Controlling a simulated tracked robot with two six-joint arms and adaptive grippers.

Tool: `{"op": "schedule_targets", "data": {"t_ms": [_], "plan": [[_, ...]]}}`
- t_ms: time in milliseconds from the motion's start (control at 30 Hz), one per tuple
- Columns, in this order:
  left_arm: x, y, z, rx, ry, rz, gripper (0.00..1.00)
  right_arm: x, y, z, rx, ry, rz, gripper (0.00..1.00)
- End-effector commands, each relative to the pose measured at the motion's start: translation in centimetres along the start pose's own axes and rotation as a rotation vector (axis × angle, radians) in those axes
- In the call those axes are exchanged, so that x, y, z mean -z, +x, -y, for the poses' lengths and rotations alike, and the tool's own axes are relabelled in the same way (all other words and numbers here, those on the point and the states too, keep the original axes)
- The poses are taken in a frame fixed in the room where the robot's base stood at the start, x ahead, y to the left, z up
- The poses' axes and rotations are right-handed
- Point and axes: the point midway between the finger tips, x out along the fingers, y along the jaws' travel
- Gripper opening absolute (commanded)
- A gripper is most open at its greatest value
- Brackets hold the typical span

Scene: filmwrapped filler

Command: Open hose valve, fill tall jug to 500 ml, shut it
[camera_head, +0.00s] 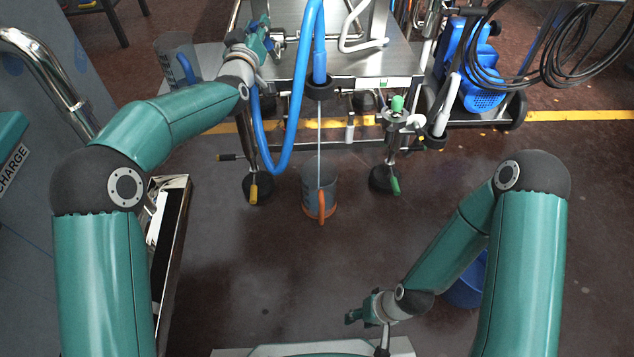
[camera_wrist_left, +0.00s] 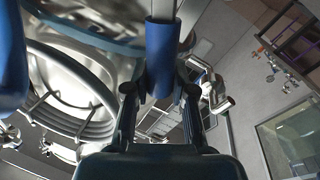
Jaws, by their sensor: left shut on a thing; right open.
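My left gripper (camera_head: 262,36) is shut on a blue sleeve on a grey rod, likely the valve handle, seen between its fingers in the left wrist view (camera_wrist_left: 161,58). The blue hose (camera_head: 301,75) loops down beside it, and its end hangs through a dark ring (camera_head: 319,88). A thin pale stream (camera_head: 319,135) falls from the ring into a grey jug with an orange handle (camera_head: 321,204). The jug stands upright below; its level and scale are too small to read. My right gripper (camera_head: 353,315) is open and empty, low at the front, well away from the jug.
Another grey jug (camera_head: 176,58) stands at the back left. Stands with dark round feet (camera_head: 257,190) flank the filled jug on both sides. A blue tub (camera_head: 466,287) is partly behind my right arm. The floor in front of the jug is clear.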

Motion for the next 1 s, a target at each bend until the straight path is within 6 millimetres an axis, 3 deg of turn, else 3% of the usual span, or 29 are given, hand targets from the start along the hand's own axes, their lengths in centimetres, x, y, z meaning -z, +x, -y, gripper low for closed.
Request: {"op": "schedule_targets", "data": {"t_ms": [133,300,400,767,800,933,1000], "plan": [[0.1,0.1,-0.6,0.002,0.045,0.020,0.00,0.0,-1.3,0.5,0.000,0.000,0.000,0.42],[0.2,0.5,-2.8,0.000,0.250,0.067,0.00,0.0,-5.8,2.1,0.000,0.000,-0.001,0.42],[-0.4,0.7,-3.5,0.000,0.353,0.087,0.00,0.0,-7.4,2.7,0.000,0.000,-0.001,0.42],[-1.3,0.7,-3.5,-0.001,0.411,0.093,0.00,-0.1,-7.2,2.6,0.000,0.000,0.000,0.42],[-1.4,0.7,-3.5,-0.001,0.411,0.093,0.29,-0.1,-7.2,2.6,0.000,0.000,0.000,0.42],[-1.2,0.7,-3.5,-0.001,0.410,0.091,0.51,-0.1,-7.2,2.6,0.000,0.000,0.000,0.42],[-1.1,0.7,-3.6,-0.001,0.410,0.089,0.51,-0.1,-7.3,2.6,0.000,0.000,0.000,0.42]]}}
